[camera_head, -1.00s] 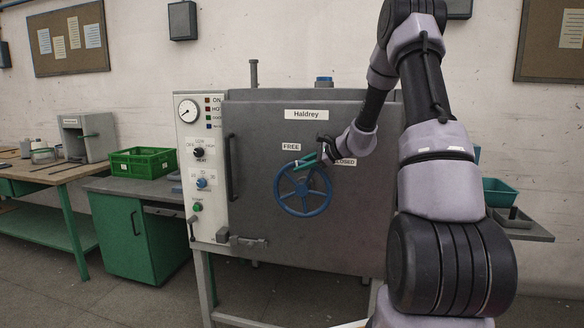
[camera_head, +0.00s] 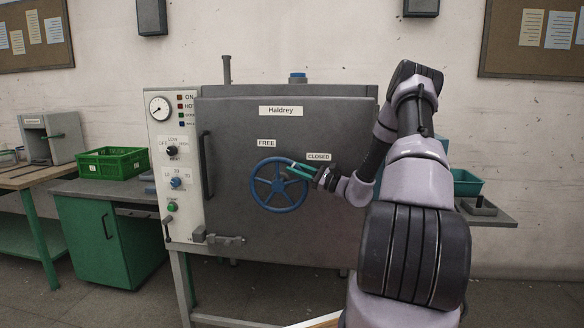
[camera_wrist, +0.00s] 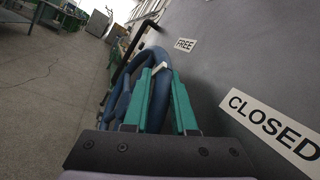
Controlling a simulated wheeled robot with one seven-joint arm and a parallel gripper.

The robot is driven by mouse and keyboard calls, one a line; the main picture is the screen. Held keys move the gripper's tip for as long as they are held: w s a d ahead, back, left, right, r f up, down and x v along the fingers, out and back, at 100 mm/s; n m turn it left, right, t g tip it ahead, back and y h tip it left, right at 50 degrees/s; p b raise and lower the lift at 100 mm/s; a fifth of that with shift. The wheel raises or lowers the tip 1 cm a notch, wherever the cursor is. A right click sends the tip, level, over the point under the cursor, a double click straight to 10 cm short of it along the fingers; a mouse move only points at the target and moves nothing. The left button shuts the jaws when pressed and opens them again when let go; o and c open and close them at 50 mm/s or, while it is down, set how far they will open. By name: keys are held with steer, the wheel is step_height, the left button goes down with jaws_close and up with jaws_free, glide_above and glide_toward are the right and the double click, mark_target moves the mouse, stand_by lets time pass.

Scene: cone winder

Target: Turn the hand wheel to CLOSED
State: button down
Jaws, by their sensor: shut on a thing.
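The blue hand wheel (camera_head: 262,203) is on the front of the grey cabinet door, below the FREE label (camera_head: 266,142) and the CLOSED label (camera_head: 318,157). My gripper (camera_head: 294,170) is at the wheel's upper right rim, just below and left of the CLOSED label. In the wrist view, the green fingers (camera_wrist: 160,97) are shut on the rim of the blue wheel (camera_wrist: 153,55). A pale mark (camera_wrist: 161,68) shows at the rim near the fingertips. The CLOSED label (camera_wrist: 272,126) is to the right and the FREE label (camera_wrist: 185,45) is farther off.
The Haldrey cabinet (camera_head: 330,200) has a vertical handle (camera_head: 206,160) and a latch (camera_head: 218,238) left of the wheel. A control panel (camera_head: 172,190) with knobs borders it. A green crate (camera_head: 112,163) sits on the left bench. A green bin (camera_head: 466,182) is at the right.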

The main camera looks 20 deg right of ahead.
steer(key=shift+s+d+f, duration=0.1)
steer(key=shift+d+f, duration=0.1)
stand_by(0.4)
steer(key=c, duration=0.7)
jaws_free()
steer(key=v, duration=1)
steer(key=shift+s+d+f, duration=0.25)
steer(key=shift+f, duration=0.1)
